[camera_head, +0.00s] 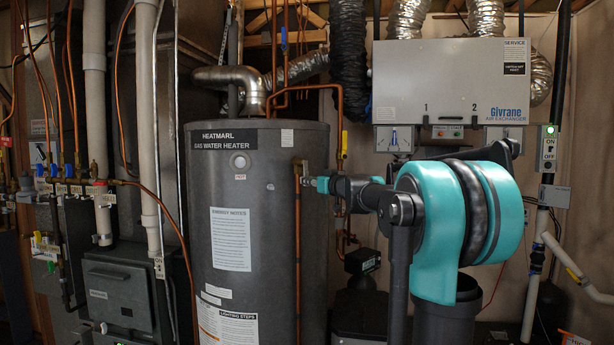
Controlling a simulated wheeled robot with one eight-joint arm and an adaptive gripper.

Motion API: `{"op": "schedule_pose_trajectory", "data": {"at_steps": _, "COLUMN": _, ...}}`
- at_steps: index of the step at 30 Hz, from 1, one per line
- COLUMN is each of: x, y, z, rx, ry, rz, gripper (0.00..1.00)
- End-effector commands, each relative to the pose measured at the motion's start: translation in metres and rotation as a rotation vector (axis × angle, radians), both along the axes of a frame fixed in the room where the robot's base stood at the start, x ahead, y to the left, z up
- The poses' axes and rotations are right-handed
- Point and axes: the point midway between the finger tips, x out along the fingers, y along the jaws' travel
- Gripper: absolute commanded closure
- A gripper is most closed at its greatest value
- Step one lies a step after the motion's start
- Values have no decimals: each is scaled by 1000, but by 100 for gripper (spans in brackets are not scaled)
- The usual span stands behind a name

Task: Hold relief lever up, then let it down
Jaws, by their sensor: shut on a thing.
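The grey gas water heater (262,220) stands left of centre, upright, with a label on its front. The brass relief valve (299,164) sits on its upper right side, with a copper discharge pipe (298,240) running down from it. My arm reaches in from the right, and my gripper (317,184) is at the valve, shut on the relief lever. The lever is too small and too covered by my fingertips for me to tell its angle.
A white air exchanger (450,82) hangs on the wall behind my arm. A copper gas line with a yellow handle (344,144) runs close behind my gripper. Pipes and a dark furnace cabinet (125,290) stand at the left.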

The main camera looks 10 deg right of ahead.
Motion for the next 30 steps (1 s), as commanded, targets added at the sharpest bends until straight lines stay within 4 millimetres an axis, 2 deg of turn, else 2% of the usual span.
{"op": "schedule_pose_trajectory", "data": {"at_steps": 13, "x": -13, "y": -6, "z": 9, "rx": -114, "ry": 226, "rz": 0, "gripper": 100}}
{"op": "schedule_pose_trajectory", "data": {"at_steps": 26, "x": -15, "y": -7, "z": 10, "rx": -132, "ry": 265, "rz": 0, "gripper": 100}}
{"op": "schedule_pose_trajectory", "data": {"at_steps": 30, "x": -19, "y": -9, "z": 16, "rx": -170, "ry": 340, "rz": 0, "gripper": 100}}
